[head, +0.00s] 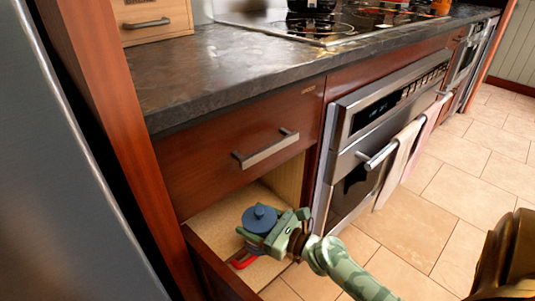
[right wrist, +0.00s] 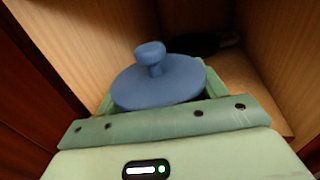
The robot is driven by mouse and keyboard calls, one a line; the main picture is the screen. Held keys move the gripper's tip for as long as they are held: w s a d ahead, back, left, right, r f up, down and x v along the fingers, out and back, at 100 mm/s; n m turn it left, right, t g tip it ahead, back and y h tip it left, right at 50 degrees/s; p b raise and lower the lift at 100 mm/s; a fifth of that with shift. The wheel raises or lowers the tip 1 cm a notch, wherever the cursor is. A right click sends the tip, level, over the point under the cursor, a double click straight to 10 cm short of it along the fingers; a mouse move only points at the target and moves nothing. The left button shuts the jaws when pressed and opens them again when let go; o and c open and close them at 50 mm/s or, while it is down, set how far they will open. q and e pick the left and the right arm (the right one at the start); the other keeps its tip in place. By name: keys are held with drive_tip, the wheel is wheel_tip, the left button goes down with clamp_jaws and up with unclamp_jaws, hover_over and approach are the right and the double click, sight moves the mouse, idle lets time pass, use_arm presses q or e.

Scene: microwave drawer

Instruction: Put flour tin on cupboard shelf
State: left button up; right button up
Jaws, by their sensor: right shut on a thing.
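The flour tin shows as a blue lid with a round knob (head: 259,217); it also fills the middle of the right wrist view (right wrist: 160,82). The tin's body is mostly hidden by my gripper. My right gripper (head: 268,236) is shut on the tin, which stays upright, at the open lower cupboard. The cupboard shelf (head: 215,222) is a pale wooden board below the drawer, and the tin is over its right part. I cannot tell whether the tin touches the board. My left gripper is not in view.
A closed drawer with a bar handle (head: 265,149) is just above the opening. An oven (head: 375,120) stands to the right, with towels on its handle. A dark object (right wrist: 200,43) lies deeper in the cupboard. Something red (head: 243,260) shows below the gripper.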

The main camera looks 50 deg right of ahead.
drive_tip(key=w, duration=0.3)
drive_tip(key=w+f+b, duration=0.1)
drive_tip(key=w, duration=0.3)
drive_tip(key=w+f, duration=0.1)
drive_tip(key=w, duration=0.2)
drive_tip(key=shift+w+d, duration=0.3)
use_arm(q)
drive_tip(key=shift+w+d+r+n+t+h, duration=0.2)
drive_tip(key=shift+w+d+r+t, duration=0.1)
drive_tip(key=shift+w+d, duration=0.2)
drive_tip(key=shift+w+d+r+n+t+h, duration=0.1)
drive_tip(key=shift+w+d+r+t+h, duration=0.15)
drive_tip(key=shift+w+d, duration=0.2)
use_arm(e)
drive_tip(key=shift+f, duration=0.1)
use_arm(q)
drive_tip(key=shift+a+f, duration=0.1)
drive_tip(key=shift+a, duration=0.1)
use_arm(e)
drive_tip(key=shift+f, duration=0.3)
drive_tip(key=o, duration=1.2)
drive_tip(key=shift+c, duration=0.2)
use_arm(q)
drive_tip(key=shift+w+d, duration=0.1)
use_arm(e)
drive_tip(key=shift+f, duration=0.1)
